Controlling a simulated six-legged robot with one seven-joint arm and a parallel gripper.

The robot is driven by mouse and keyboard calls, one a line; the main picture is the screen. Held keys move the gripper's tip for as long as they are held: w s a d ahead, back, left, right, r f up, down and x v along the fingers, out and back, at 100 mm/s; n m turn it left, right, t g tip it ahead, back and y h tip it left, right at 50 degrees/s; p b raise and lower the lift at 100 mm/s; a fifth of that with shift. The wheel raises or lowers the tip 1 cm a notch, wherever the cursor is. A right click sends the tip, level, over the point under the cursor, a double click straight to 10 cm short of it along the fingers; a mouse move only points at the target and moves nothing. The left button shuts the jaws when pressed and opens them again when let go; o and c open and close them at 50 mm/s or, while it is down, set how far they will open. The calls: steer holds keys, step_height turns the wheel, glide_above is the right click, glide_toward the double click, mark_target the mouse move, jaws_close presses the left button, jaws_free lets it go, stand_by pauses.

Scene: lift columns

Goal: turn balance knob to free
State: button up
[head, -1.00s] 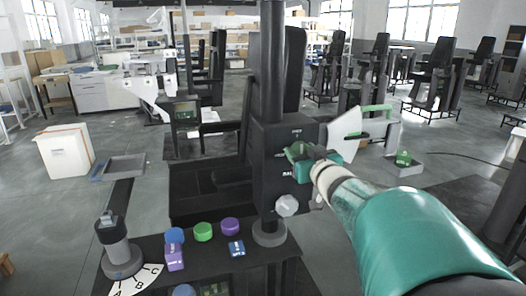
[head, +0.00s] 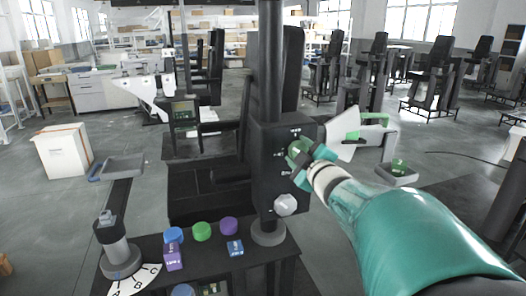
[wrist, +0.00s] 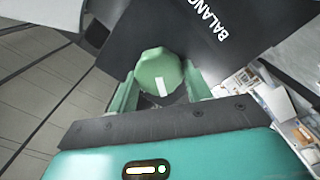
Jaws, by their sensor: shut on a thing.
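The balance knob (wrist: 158,76) is green with a white pointer mark, on the face of a black box (wrist: 200,35) lettered "BALANC…" in the wrist view. In the head view the knob (head: 297,150) sits on the black column box (head: 268,195). My gripper (wrist: 160,92) has its green fingers on either side of the knob and is shut on it. In the head view my gripper (head: 305,155) reaches the box from the right and partly hides its labels. Which label the pointer faces cannot be told.
A white-grey knob (head: 285,205) sits lower on the same box. A dark table in front holds purple (head: 228,226), green (head: 202,231) and blue (head: 173,235) round pieces and a lettered dial (head: 135,280). A grey bin (head: 396,174) stands at right.

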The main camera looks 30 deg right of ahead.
steer(key=n, duration=0.7)
steer(key=shift+f, duration=0.2)
stand_by(0.4)
steer(key=o, duration=0.9)
steer(key=shift+o, duration=0.2)
steer(key=shift+s+a, duration=0.1)
steer(key=v, duration=1.3)
steer(key=shift+s, duration=0.3)
steer(key=shift+a+r, duration=0.1)
